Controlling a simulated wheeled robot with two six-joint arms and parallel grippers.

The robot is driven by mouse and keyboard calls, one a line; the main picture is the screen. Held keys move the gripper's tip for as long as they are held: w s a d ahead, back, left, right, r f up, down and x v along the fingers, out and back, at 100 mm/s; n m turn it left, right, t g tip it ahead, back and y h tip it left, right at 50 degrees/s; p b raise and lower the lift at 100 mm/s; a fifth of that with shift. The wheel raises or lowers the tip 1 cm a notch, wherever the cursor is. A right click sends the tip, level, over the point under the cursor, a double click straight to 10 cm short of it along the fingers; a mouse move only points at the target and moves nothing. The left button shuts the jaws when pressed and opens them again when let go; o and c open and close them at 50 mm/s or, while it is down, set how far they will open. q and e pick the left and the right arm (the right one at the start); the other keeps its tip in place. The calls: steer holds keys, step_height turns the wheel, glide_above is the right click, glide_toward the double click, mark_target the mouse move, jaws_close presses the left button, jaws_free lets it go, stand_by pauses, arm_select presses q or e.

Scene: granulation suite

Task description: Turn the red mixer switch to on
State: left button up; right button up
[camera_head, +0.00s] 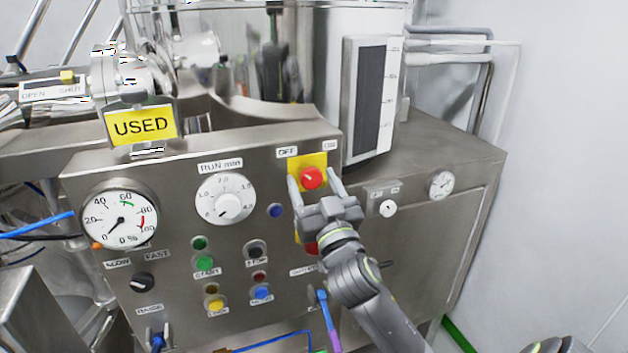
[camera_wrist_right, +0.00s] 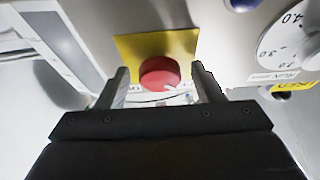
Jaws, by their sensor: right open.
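The red mixer switch (camera_head: 312,178) is a round knob on a yellow plate (camera_head: 320,160) at the upper right of the steel control panel. Its small white mark points up and left, toward the OFF label (camera_head: 287,152); the ON label (camera_head: 330,145) is at the upper right. My right gripper (camera_head: 313,181) is open, with one finger on each side of the knob. In the right wrist view the red switch (camera_wrist_right: 160,74) shows between the open fingers (camera_wrist_right: 160,70), with visible gaps on both sides. Whether the fingertips touch the plate is unclear. My left gripper is not in view.
A RUN min dial (camera_head: 226,200) and a pressure-style gauge (camera_head: 120,217) sit left of the switch. Several push buttons, including a green one (camera_head: 204,263), lie below. A tall display (camera_head: 368,100) stands just above right. A second red button (camera_head: 311,248) is partly behind my right gripper.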

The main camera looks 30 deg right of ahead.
steer(key=c, duration=1)
steer(key=shift+o, duration=0.2)
